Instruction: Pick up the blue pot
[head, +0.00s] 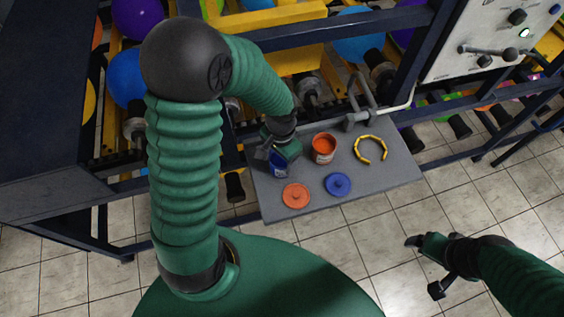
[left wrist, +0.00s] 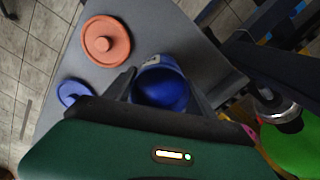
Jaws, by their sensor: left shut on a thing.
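The blue pot (head: 279,168) stands near the left side of the grey shelf (head: 268,208) in the head view. In the left wrist view the blue pot (left wrist: 160,84) sits between the fingers, with its open top showing. My left gripper (head: 276,156) is shut on the blue pot and partly covers it. It also shows in the left wrist view (left wrist: 165,92). I cannot tell whether the pot touches the shelf. My right gripper (head: 424,264) is away from the shelf at the lower right, over the tiled floor; its fingers look apart and empty.
An orange pot (head: 324,148), an orange lid (head: 296,196), a blue lid (head: 338,184) and a yellow ring (head: 370,149) lie on the shelf. A metal handle (head: 361,100) stands at its back. The machine with dark rails and balloons is behind; a control panel (head: 490,40) is at upper right.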

